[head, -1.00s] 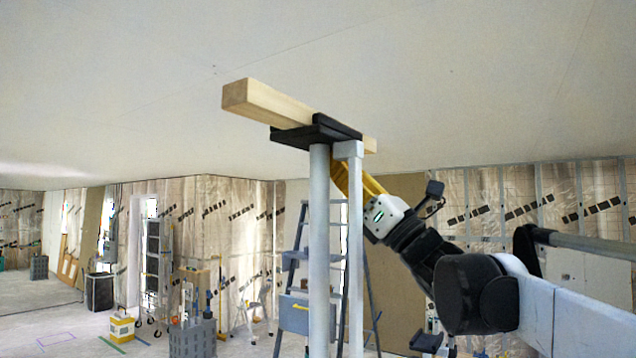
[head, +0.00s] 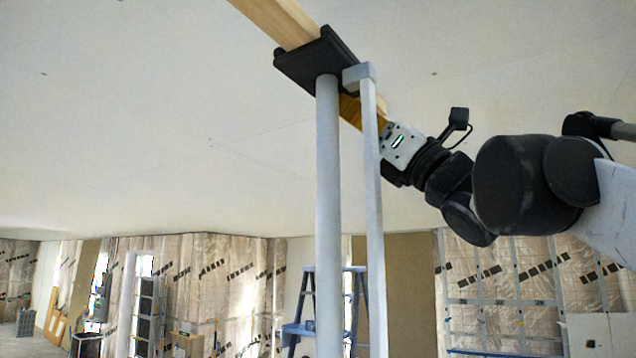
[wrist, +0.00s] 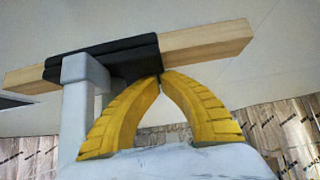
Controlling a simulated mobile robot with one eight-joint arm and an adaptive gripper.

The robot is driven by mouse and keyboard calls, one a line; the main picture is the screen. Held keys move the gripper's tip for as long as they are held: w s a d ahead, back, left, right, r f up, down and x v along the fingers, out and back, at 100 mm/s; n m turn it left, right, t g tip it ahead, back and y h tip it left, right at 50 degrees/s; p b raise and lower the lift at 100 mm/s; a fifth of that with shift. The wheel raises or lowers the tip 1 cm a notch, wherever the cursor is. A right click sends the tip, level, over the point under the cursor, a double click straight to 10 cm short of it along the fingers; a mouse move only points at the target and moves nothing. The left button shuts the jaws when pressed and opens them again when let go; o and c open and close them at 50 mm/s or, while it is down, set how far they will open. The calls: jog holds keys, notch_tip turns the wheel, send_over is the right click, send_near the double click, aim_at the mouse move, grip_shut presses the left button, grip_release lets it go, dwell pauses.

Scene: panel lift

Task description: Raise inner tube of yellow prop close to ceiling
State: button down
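The prop shows grey, not yellow. Its thick round tube (head: 328,200) stands upright under a black head plate (head: 312,62), also seen in the wrist view (wrist: 110,60). A thinner capped grey post (head: 372,200) stands beside it; its cap is at left in the wrist view (wrist: 84,68). A wooden beam (head: 278,18) lies across the plate (wrist: 210,42). My gripper (wrist: 160,80) has yellow fingers that arch together, tips meeting at the plate's lower edge. In the head view it is partly hidden behind the post. I cannot tell whether the beam touches the ceiling.
The pale ceiling (head: 140,120) spreads over the whole scene. A blue-grey stepladder (head: 300,328) stands behind the prop. Foil-covered stud walls (head: 200,265) and a brown board (head: 410,290) are farther back. The space around the beam looks clear.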

notch_tip(320, 180, up, 10)
jog(key=shift+s+r, duration=0.1)
jog(key=shift+r, duration=0.15)
dwell(0.5)
